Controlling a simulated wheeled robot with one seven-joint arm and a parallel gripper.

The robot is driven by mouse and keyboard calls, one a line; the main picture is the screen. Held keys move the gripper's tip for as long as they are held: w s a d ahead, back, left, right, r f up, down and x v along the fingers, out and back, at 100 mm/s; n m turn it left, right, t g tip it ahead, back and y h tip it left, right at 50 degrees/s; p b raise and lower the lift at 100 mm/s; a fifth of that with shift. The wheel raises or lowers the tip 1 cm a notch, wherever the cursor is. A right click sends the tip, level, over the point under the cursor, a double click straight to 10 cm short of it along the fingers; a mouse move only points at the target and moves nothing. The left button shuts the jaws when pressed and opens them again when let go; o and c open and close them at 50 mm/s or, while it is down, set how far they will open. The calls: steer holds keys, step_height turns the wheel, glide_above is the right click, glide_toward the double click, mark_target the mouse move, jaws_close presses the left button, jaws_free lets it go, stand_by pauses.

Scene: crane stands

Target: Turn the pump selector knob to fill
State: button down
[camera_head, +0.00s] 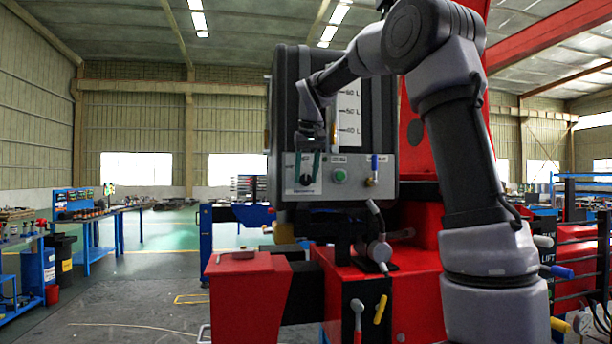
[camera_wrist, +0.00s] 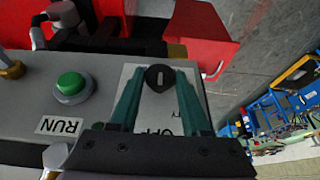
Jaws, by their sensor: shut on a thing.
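The pump selector knob (camera_wrist: 153,83) is a small, round, black knob with a pale mark, on a white label plate (camera_wrist: 128,75) at the end of the grey control panel. My gripper (camera_wrist: 158,74) is shut on it, with one green finger on each side. Upside-down "OFF" lettering shows between the fingers, and partly covered letters show by the right finger. Other lettering is hidden. In the head view, my gripper (camera_head: 306,164) reaches down in front of the panel to the knob (camera_head: 305,180), which is small there.
A green button (camera_wrist: 71,84) marked "RUN" sits beside the knob plate; it also shows in the head view (camera_head: 340,176). A blue-handled valve (camera_head: 374,165) is farther right. The tank gauge (camera_head: 349,112) rises above the panel. A red block (camera_head: 247,262) stands below left.

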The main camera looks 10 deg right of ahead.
steer(key=shift+d, duration=0.1)
steer(key=y, duration=0.2)
steer(key=m+y, duration=0.1)
steer(key=y, duration=0.1)
steer(key=shift+d, duration=0.4)
steer(key=y, duration=0.4)
steer(key=shift+d+f+m+t, duration=0.2)
steer(key=shift+f+m+t, duration=0.1)
steer(key=shift+m, duration=0.1)
steer(key=shift+c, duration=2)
jaws_free()
steer(key=v, duration=1)
steer(key=shift+d+r, duration=0.15)
steer(key=shift+d, duration=0.3)
